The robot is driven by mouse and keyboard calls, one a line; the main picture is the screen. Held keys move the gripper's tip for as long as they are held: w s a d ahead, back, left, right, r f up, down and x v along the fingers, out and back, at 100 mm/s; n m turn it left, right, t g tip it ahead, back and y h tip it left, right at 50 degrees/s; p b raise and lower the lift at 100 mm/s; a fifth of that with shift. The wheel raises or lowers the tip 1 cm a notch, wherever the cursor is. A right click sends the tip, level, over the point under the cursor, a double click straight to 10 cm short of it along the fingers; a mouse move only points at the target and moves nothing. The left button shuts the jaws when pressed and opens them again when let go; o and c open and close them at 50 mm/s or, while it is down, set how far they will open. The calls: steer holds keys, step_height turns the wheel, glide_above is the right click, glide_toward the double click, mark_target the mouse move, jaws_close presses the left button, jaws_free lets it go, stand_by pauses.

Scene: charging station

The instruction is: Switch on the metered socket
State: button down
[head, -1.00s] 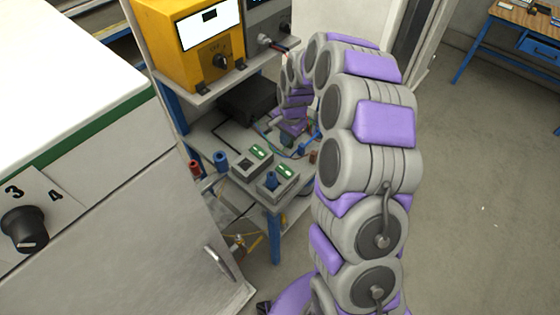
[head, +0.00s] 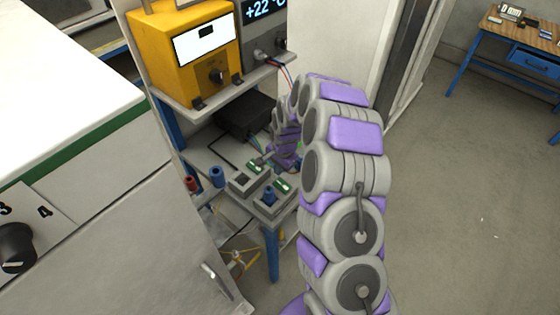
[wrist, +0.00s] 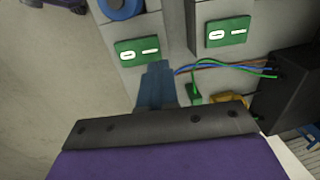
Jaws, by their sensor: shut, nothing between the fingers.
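Two grey socket boxes stand side by side on the low bench. The nearer box (head: 286,205) holds a blue plug (head: 270,195) and has a green 0/1 switch (head: 282,186). The other box (head: 236,190) has a dark, empty-looking opening and its own green switch (head: 255,167). I cannot tell which is the metered socket. In the wrist view, the plug's box has its green switch (wrist: 138,48) at left; the other green switch (wrist: 228,32) is at right. My gripper (wrist: 155,68) is shut and empty, its tip just below the left switch. Contact cannot be told.
Coloured wires (wrist: 225,68) run beside my gripper to a black box (wrist: 295,95). A yellow device (head: 185,50) stands on the shelf above. Red (head: 191,184) and blue (head: 217,176) posts stand left of the sockets. A white cabinet (head: 110,210) is at left.

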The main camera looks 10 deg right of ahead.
mark_target(278, 179)
steer(key=shift+w+a+f, duration=0.1)
steer(key=shift+w+f, duration=0.05)
steer(key=shift+f, duration=0.95)
steer(key=shift+w+a+f, duration=0.1)
steer(key=shift+f, duration=0.95)
steer(key=shift+f, duration=0.3)
steer(key=shift+d+r, duration=0.1)
steer(key=shift+r, duration=0.1)
steer(key=shift+s+d+r+p, duration=0.3)
steer(key=shift+s+d+p, duration=0.1)
steer(key=shift+s, duration=0.15)
